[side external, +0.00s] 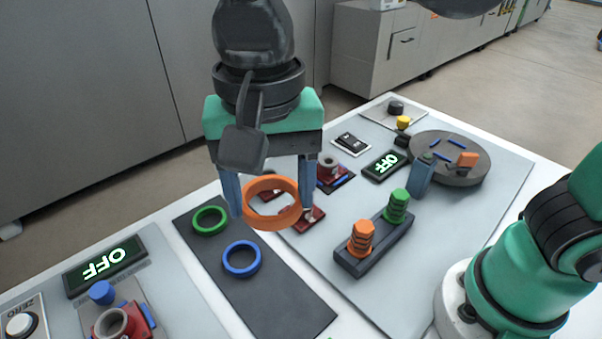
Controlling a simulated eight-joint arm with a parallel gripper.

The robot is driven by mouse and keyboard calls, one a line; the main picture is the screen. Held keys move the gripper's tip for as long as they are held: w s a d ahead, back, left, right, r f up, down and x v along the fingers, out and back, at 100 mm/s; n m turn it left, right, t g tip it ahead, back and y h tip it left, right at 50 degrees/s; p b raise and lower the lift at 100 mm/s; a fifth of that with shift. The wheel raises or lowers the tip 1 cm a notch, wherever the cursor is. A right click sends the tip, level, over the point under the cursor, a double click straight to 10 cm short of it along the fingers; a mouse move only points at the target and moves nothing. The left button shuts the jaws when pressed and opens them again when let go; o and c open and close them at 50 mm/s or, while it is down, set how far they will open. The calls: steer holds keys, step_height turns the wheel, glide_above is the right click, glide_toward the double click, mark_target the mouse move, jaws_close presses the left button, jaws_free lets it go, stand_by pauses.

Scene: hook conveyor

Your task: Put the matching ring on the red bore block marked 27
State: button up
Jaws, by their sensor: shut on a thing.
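My gripper (270,205) is shut on an orange ring (272,222), which hangs tilted between the fingers above the dark mat (275,300). A green ring (210,219) and a blue ring (241,259) lie apart on that mat. A red block with a grey bore (112,323) stands at the lower left, partly cut off by the frame. Another red block with a grey bore (328,168) stands behind the gripper's right finger. More red parts (311,219) show behind the orange ring, partly hidden. I cannot read a 27 on any of them.
A dark holder (374,256) carries an orange and a green threaded post. A round grey turntable (447,172) with small parts stands at the back right. Two displays (105,266) (385,166) read OFF. The near part of the dark mat is clear.

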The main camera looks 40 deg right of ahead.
steer(key=w+d+f+m, duration=0.5)
steer(key=w+d, duration=0.5)
steer(key=w, duration=0.1)
steer(key=m, duration=0.5)
glide_above(327, 158)
steer(key=s+a, duration=0.1)
steer(key=a, duration=0.1)
steer(key=f, duration=0.5)
steer(key=shift+d+f, duration=0.2)
steer(key=shift+f, duration=0.05)
steer(key=shift+d+f, duration=0.35)
steer(key=shift+f, duration=1.6)
steer(key=shift+f, duration=1.45)
stand_by(1.4)
